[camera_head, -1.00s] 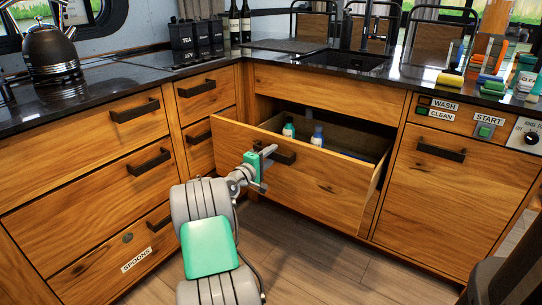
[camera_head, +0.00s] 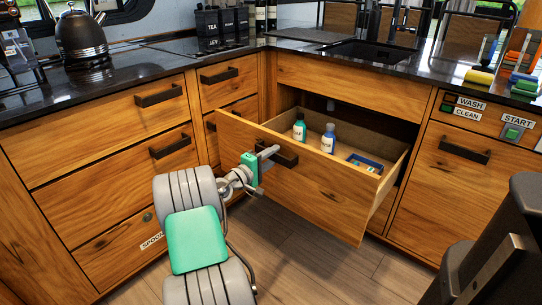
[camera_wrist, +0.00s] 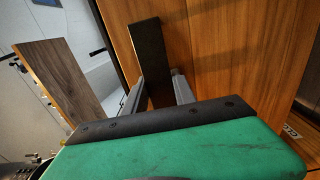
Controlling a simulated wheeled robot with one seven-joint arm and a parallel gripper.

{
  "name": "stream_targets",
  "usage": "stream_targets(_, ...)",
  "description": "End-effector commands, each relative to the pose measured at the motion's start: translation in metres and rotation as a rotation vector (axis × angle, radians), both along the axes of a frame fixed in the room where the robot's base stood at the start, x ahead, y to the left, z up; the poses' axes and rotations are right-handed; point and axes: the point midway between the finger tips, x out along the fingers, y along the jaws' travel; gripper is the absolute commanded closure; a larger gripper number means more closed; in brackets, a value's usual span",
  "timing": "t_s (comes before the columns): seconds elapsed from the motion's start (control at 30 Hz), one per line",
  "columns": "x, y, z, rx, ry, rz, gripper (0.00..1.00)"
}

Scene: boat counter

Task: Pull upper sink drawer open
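The upper sink drawer (camera_head: 318,194) under the sink stands well open, its wooden front pulled out from the cabinet. Its dark handle (camera_head: 287,157) is at the upper left of the front. My gripper (camera_head: 268,155) is at this handle, and in the wrist view the two fingers (camera_wrist: 158,92) lie on either side of the dark handle (camera_wrist: 148,50). The fingers appear closed around it, though the contact is partly hidden. Inside the drawer are a green bottle (camera_head: 299,128), a blue-capped bottle (camera_head: 328,139) and a small blue tray (camera_head: 366,163).
The sink (camera_head: 368,52) is set in the dark counter above. The left drawers (camera_head: 120,150) and the right dishwasher front (camera_head: 462,185) are closed. A dark post (camera_head: 490,250) stands at the lower right. Wooden floor (camera_head: 300,265) is free in front of the drawer.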

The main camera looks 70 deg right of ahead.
Motion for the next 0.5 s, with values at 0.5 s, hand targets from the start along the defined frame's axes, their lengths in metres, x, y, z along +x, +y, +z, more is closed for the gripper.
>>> stream_targets(0.5, 0.0016, 0.0015, 0.0002, 0.000, 0.000, 0.001, 0.46)
